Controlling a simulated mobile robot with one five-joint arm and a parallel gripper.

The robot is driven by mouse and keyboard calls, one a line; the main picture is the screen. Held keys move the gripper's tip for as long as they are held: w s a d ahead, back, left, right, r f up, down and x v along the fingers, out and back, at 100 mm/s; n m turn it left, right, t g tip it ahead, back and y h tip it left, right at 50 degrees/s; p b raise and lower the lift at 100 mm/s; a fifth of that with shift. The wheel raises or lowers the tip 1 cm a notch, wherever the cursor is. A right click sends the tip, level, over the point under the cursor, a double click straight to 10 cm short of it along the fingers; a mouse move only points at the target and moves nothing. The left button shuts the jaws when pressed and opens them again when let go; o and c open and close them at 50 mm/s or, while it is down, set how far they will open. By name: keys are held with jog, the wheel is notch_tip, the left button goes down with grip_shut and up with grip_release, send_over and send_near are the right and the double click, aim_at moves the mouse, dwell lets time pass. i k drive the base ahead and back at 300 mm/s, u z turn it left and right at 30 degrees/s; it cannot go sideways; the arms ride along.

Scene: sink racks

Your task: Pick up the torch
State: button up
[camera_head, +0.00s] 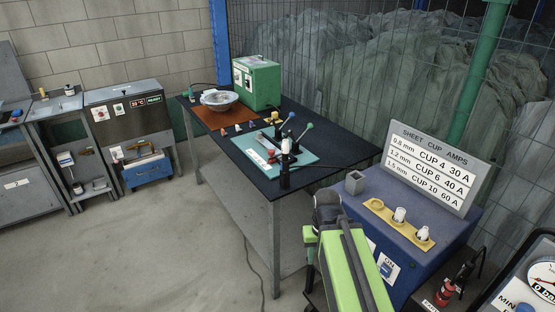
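What looks like the torch (286,146) stands upright near the front edge of the black-topped table (345,152). Its upper part is pale and it sits in a dark holder (285,180). A dark cable seems to run from there to the right. My green and black arm shows at the bottom centre, well short of the torch and to its right. The fingers of my gripper cannot be made out. Nothing visible touches the torch.
A brown mat (222,117), foil-like bowl (218,99) and green box (257,82) stand farther back. A blue cabinet (455,225) with an amps sign (433,168) is at right. The grey floor (150,245) is open at left.

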aim_at(286, 172)
jog(key=u, duration=0.7)
jog(key=i, duration=1.25)
jog(key=u, duration=0.9)
